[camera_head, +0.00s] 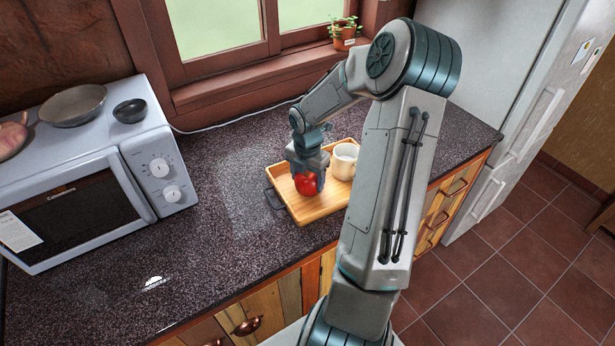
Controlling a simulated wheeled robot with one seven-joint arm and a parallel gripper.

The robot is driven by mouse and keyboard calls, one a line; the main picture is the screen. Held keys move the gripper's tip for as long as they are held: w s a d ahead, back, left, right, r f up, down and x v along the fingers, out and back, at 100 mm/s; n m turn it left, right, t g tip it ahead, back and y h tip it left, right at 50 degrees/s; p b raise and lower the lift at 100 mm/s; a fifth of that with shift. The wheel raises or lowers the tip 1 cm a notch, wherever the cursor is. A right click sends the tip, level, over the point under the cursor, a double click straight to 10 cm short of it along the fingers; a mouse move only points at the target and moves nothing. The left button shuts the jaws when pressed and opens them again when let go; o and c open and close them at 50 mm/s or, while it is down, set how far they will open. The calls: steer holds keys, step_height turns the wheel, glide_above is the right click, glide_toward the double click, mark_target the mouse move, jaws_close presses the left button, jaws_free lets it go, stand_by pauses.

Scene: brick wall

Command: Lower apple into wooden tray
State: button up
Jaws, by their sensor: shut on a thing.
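A red apple (306,184) is in my gripper (308,174), which points down and is shut on it. The apple is over the left part of the wooden tray (305,212); I cannot tell whether it touches the tray's floor. The tray lies on the dark speckled counter and has a dark handle (274,198) at its left end. A white mug (344,162) stands in the tray, to the right of the apple. My arm hides the tray's right part.
A microwave (95,165) stands at the left, with a pan (72,105) and a small dark bowl (130,110) on top. A potted plant (344,33) is on the windowsill. The counter (228,215) left of the tray is clear. A fridge (500,70) stands at the right.

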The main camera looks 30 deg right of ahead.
mark_target(308, 174)
steer(key=o, duration=1.2)
steer(key=shift+c, duration=0.2)
step_height(308, 174, up, 14)
steer(key=s+a+r+m+t, duration=0.2)
steer(key=s+a+r+m, duration=0.1)
steer(key=s+a+m, duration=0.6)
steer(key=s+a+r+m+t, duration=0.1)
steer(key=s+a+r+m, duration=0.2)
steer(key=s+a+m, duration=0.7)
steer(key=a+m, duration=0.1)
steer(key=m, duration=0.3)
steer(key=shift+r+t+b, duration=0.3)
steer(key=shift+t+b, duration=0.1)
